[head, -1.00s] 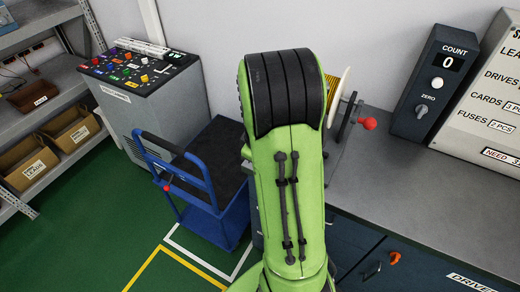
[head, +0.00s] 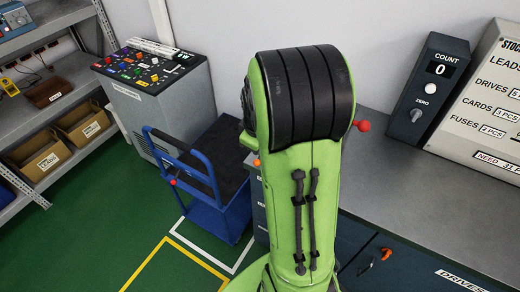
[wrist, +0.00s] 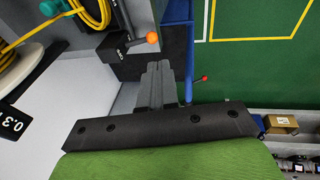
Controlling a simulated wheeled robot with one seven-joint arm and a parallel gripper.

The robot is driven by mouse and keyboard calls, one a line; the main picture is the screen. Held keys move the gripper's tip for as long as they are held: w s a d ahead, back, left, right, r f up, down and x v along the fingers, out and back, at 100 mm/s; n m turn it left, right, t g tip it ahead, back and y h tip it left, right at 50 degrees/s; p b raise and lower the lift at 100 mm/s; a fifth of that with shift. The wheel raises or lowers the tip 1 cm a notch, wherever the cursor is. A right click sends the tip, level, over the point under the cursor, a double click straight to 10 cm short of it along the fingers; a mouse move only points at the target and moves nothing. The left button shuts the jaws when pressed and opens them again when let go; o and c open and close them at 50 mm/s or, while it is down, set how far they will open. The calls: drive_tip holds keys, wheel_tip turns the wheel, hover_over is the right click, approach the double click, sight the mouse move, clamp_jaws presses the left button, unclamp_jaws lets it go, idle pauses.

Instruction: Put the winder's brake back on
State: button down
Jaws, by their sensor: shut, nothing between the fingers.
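The winder is mostly hidden behind my arm in the head view; only its red crank knob (head: 364,126) shows to the right of the arm, and an orange knob (head: 257,163) to the left. In the wrist view, part of the white reel (wrist: 22,62) and yellow cable (wrist: 95,12) show at the upper left. A dark block (wrist: 115,47) carries a short lever with the orange ball (wrist: 152,37), apparently the brake lever. My gripper (wrist: 157,68) is shut and empty, its tips just below the orange ball in the picture; whether they touch is unclear.
A blue trolley (head: 182,140) stands left of the grey bench (head: 400,180). A counter box reading 0 (head: 430,85) and a stock board (head: 490,110) stand on the bench. A test console (head: 150,90) and shelves (head: 50,100) are further left. Green floor (head: 110,225) is open in front.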

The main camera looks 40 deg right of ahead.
drive_tip(key=r, duration=0.1)
drive_tip(key=a+r, duration=0.1)
drive_tip(key=r, duration=0.1)
drive_tip(key=a+r, duration=0.1)
drive_tip(key=r, duration=0.1)
drive_tip(key=shift+s, duration=0.35)
